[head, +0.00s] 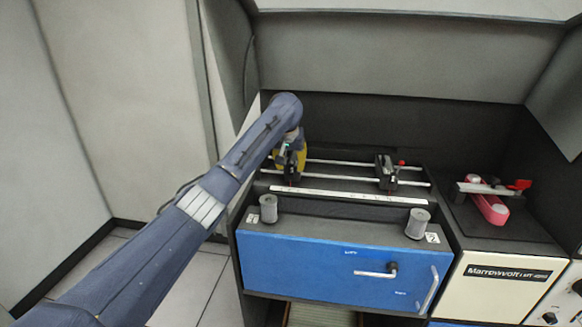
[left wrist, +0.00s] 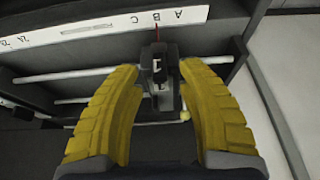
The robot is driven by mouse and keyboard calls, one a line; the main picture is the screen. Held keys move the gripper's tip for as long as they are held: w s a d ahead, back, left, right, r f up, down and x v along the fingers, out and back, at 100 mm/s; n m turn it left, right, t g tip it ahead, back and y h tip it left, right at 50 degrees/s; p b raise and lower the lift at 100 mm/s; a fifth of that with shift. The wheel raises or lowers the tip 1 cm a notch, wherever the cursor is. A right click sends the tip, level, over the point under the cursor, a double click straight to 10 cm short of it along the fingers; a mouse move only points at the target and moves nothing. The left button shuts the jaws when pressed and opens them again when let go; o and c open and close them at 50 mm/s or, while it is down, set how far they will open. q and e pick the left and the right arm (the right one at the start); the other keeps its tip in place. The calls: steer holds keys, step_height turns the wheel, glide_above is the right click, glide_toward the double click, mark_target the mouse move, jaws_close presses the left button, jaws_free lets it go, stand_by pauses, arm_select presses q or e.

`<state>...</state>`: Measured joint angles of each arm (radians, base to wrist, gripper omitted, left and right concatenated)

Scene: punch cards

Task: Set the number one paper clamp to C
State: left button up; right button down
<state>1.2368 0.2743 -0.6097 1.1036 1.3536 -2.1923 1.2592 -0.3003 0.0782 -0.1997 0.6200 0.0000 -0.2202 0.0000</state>
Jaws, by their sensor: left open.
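The number one paper clamp (left wrist: 160,68) is a dark block on two rails, between the yellow fingers of my left gripper (left wrist: 160,105) in the left wrist view. The fingers are open on either side of it, with gaps visible. Its red pointer (left wrist: 157,38) lines up with the B on the white letter strip (left wrist: 97,34); A and C are on either side. In the head view, my left gripper (head: 289,163) is at the left end of the rails and largely covers this clamp. My right gripper is not in view.
A second clamp (head: 387,172) with a red knob sits toward the right on the rails. Two grey cylinders (head: 268,208) (head: 418,223) stand on the front ledge above the blue panel (head: 330,270). A red-pink lever device (head: 489,203) is on the right. The rails between the clamps are clear.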

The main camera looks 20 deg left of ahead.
arm_select(q)
steer(key=shift+w+f, duration=0.3)
steer(key=shift+f, duration=0.35)
steer(key=shift+o, duration=0.2)
steer(key=c, duration=0.9)
jaws_close()
steer(key=shift+r, duration=0.1)
